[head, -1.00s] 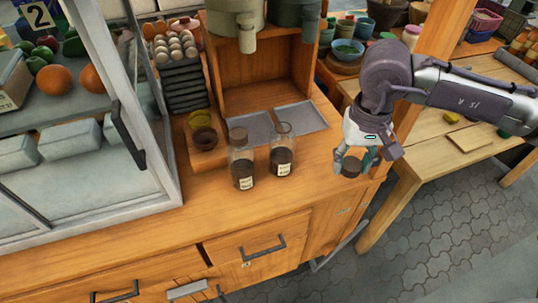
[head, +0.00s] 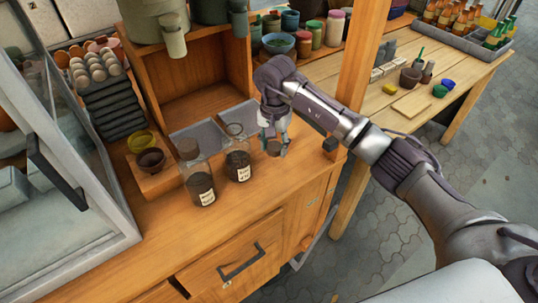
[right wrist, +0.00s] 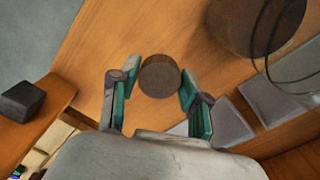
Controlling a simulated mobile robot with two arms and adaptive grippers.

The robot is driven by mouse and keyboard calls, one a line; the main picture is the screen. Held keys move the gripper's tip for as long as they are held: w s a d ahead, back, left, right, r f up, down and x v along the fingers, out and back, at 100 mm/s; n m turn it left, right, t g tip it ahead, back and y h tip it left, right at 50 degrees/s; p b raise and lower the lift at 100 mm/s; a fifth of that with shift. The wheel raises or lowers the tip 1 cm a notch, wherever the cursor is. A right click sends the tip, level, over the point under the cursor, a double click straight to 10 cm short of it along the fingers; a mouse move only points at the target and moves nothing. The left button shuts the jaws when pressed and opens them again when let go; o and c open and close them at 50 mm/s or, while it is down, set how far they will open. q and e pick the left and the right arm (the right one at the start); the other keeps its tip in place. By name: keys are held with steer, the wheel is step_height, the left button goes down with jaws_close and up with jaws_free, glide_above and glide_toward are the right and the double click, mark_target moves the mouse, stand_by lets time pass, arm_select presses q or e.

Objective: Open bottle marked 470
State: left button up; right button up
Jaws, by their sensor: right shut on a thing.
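Two clear glass bottles with dark contents and pale labels stand upright on the wooden counter. The left bottle (head: 200,183) has a brown cork lid on. The right bottle (head: 237,162) has an open mouth with no lid on it. The label print is too small for me to read surely. My right gripper (head: 276,141) is just right of the open bottle, shut on a round brown cork lid (head: 273,148). In the right wrist view the lid (right wrist: 160,76) sits between the two green-padded fingers (right wrist: 157,92). My left gripper is not in view.
A small dark block (head: 330,145) sits near the counter's right edge, by a wooden post (head: 360,80). Yellow and brown bowls (head: 150,160) stand left of the bottles. A glass-fronted cabinet (head: 85,150) rises at the left. The counter in front of the bottles is clear.

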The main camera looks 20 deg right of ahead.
mark_target(274, 162)
step_height(274, 162, down, 4)
steer(key=shift+r+p, duration=0.1)
steer(key=shift+p, duration=0.2)
steer(key=shift+f, duration=0.25)
steer(key=o, duration=1.3)
